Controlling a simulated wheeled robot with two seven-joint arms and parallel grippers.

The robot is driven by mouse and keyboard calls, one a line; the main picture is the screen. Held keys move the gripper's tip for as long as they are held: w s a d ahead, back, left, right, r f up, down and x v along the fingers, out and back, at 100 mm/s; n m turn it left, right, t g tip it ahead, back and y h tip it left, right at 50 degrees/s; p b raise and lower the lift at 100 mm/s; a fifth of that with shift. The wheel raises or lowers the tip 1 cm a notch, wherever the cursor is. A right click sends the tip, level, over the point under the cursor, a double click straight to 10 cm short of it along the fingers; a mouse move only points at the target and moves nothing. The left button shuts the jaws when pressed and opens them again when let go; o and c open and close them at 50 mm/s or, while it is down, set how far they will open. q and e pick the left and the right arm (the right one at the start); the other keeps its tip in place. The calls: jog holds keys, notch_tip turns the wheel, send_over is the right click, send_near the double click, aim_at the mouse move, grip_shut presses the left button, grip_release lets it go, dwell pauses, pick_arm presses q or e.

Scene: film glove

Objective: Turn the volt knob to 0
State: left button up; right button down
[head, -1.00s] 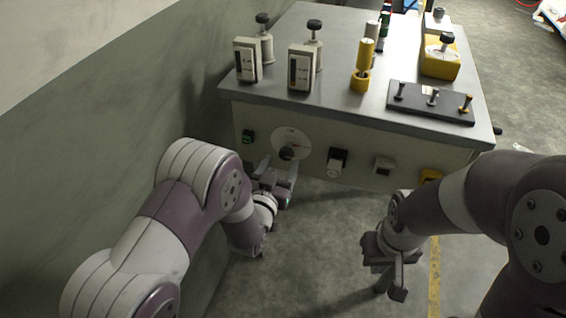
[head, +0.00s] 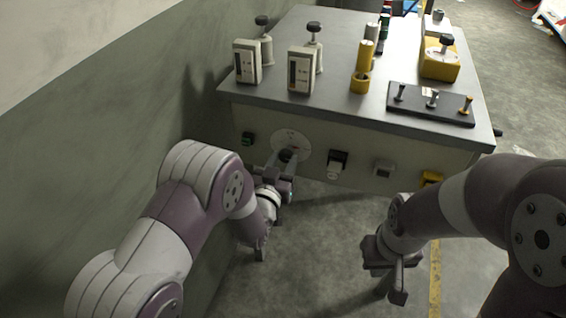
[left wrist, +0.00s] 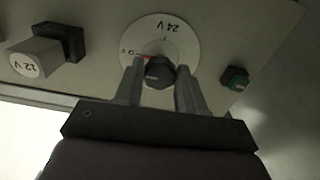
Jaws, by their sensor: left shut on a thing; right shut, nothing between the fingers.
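The volt knob (head: 287,155) is a dark round knob on a white dial disc (head: 306,142) on the front panel. In the left wrist view the knob (left wrist: 158,72) sits between the two fingers of my left gripper (left wrist: 160,82), which is shut on it. The dial reads upside down there, with 24 V at the top and what looks like 0 V at the left. A red mark shows beside the left label. My left gripper also shows in the head view (head: 282,170), covering the knob's lower part. My right gripper (head: 388,282) is shut and empty, away from the panel.
A green button (head: 247,139) is left of the dial. A black and white switch (head: 337,163), a grey one (head: 383,168) and a yellow one (head: 431,179) are to its right. Meters and terminals stand on the bench top (head: 330,107). A wall (head: 130,140) is close on the left.

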pick_arm(q)
jog(key=n+b, duration=0.1)
jog(key=n, duration=0.2)
jog(key=shift+f+n, duration=0.1)
jog(key=shift+n, duration=0.2)
jog(key=n+b, duration=0.1)
jog(key=n, duration=0.4)
jog(key=shift+d, duration=0.15)
jog(key=n+b, duration=0.1)
jog(key=n, duration=0.4)
jog(key=shift+n+b, duration=0.4)
jog(key=shift+n, duration=1.4)
jog(key=o, duration=1.1)
jog(key=shift+r, duration=0.2)
jog(key=shift+c, duration=0.2)
jog(key=p+v, duration=0.2)
jog(key=v, duration=1)
jog(key=shift+s, duration=0.4)
